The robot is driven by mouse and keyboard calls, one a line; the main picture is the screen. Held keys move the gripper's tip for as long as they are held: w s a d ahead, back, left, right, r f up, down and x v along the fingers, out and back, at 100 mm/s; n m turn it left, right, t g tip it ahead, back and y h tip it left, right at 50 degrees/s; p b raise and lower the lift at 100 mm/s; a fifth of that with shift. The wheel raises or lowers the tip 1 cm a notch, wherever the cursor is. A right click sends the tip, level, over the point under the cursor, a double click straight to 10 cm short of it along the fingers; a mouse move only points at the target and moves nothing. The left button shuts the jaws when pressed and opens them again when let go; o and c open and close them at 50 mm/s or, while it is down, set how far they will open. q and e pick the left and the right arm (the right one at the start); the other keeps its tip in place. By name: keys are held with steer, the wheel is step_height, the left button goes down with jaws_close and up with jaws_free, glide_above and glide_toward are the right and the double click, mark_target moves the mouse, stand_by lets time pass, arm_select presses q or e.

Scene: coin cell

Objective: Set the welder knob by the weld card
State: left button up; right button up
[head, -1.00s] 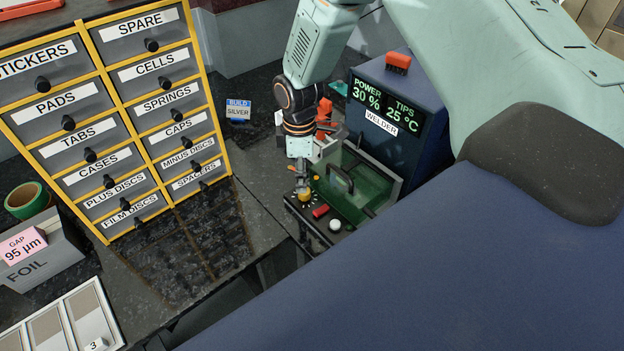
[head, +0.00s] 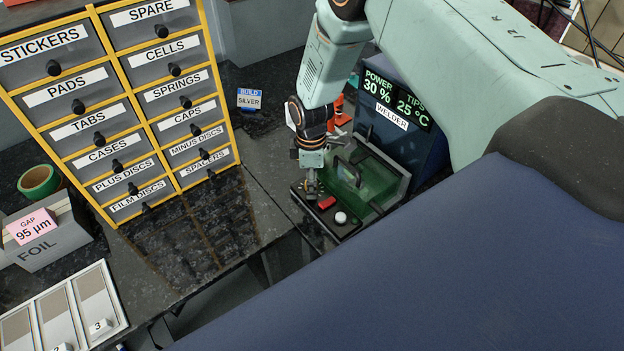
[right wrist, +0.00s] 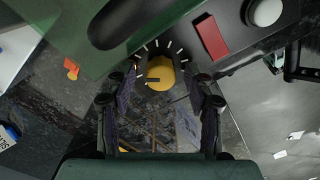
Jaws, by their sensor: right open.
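The welder (head: 412,150) stands at the right of the bench, partly behind my right arm. Its display (head: 393,101) reads power 30 % and tips 25 °C. In the right wrist view the yellow knob (right wrist: 160,77) has a dark pointer line and white ticks around part of it. My right gripper (head: 311,184) is over the front left of the welder's base and hides the knob in the head view. In the wrist view the right gripper (right wrist: 163,88) is open, its fingers on either side of the knob; contact cannot be told. No weld card can be read. My left gripper is out of view.
Beside the knob are a red switch (head: 327,203) and a white button (head: 341,218). A green clear cover (head: 362,187) with a dark handle stands behind them.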

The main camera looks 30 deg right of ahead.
steer(key=shift+a, duration=0.2)
steer(key=shift+r, duration=0.1)
steer(key=shift+c, duration=0.8)
steer(key=shift+d, duration=0.25)
steer(key=c, duration=0.5)
steer(key=shift+a, duration=0.1)
jaws_close()
steer(key=shift+m, duration=0.3)
